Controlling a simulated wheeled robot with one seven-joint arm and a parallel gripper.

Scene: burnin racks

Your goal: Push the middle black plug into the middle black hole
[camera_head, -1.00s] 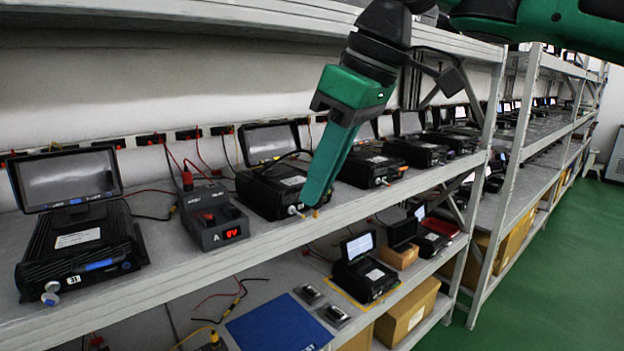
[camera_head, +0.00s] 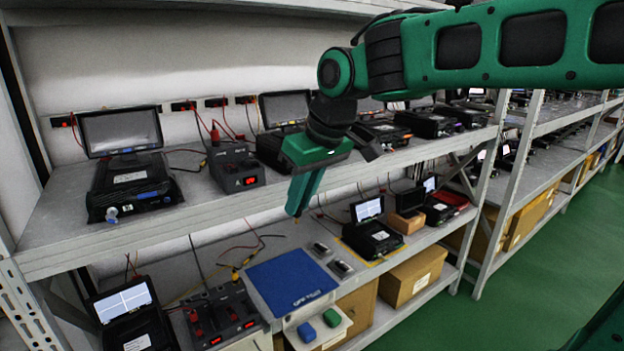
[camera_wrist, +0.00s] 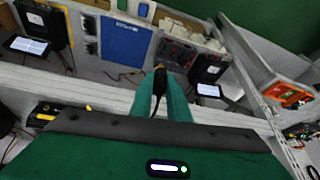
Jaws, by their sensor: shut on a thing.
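My gripper (camera_head: 296,214) points down in front of the upper shelf's edge, over the lower shelf. In the wrist view its fingers (camera_wrist: 161,84) are shut on a black plug (camera_wrist: 160,79) with a yellowish tip and a thin dark cable; the fingers hide part of it. Power units (camera_head: 222,316) with red and yellow plugs stand on the lower shelf, left of and below my gripper. They also show in the wrist view (camera_wrist: 182,54), beyond the fingertips. The plug is apart from them. I cannot make out the middle black hole.
A blue mat (camera_head: 291,281) lies on the lower shelf beside the power units, with a white tray (camera_head: 318,331) in front. A device with a screen (camera_head: 372,238) stands right of the mat. The upper shelf's front edge (camera_head: 200,219) is close to my gripper.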

